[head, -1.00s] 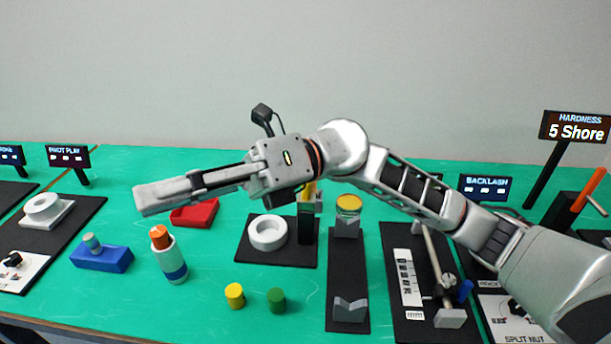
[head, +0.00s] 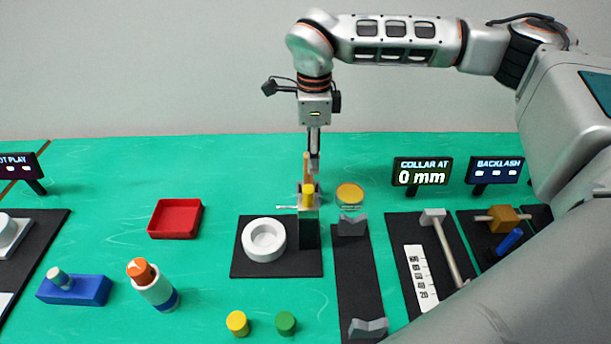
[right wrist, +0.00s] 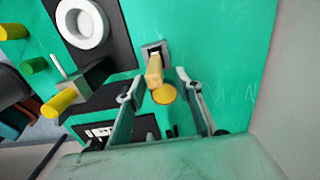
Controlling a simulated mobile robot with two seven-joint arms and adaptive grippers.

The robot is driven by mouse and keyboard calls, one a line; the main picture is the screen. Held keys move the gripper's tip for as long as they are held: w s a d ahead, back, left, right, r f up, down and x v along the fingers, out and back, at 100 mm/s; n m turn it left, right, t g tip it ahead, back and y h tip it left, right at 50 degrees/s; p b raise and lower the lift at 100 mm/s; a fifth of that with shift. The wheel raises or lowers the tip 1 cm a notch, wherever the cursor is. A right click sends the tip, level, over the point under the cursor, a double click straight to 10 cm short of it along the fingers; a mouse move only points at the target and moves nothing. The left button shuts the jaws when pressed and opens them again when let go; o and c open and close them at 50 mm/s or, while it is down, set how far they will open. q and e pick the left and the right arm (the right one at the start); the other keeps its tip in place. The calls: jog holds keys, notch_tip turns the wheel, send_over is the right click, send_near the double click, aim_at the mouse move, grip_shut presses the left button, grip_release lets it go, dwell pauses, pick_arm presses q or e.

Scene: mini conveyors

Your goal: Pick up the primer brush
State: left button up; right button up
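The primer brush appears to be the upright piece with the tan handle (head: 306,167), standing behind a dark block on the workbench. In the right wrist view its tan handle (right wrist: 154,72) rises from a small grey holder (right wrist: 152,47). My right gripper (head: 314,165) points down at the handle. In the right wrist view my right gripper (right wrist: 157,86) has its fingers apart, one on each side of the handle, with gaps visible. The brush's lower end is hidden in the holder. My left gripper is not in view.
The dark block carries a yellow cylinder (head: 308,196), in front of the brush. A yellow-lidded jar (head: 349,194) stands close on the right. A white ring (head: 264,239) and a red tray (head: 175,218) are to the left. The green table is clear behind.

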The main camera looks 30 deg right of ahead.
aim_at(308, 178)
jog(key=shift+a+f, duration=0.2)
jog(key=shift+f, duration=0.85)
jog(key=shift+a+f, duration=0.15)
jog(key=shift+f, duration=0.9)
jog(key=shift+a+f, duration=0.2)
jog(key=shift+f, duration=0.85)
grip_shut()
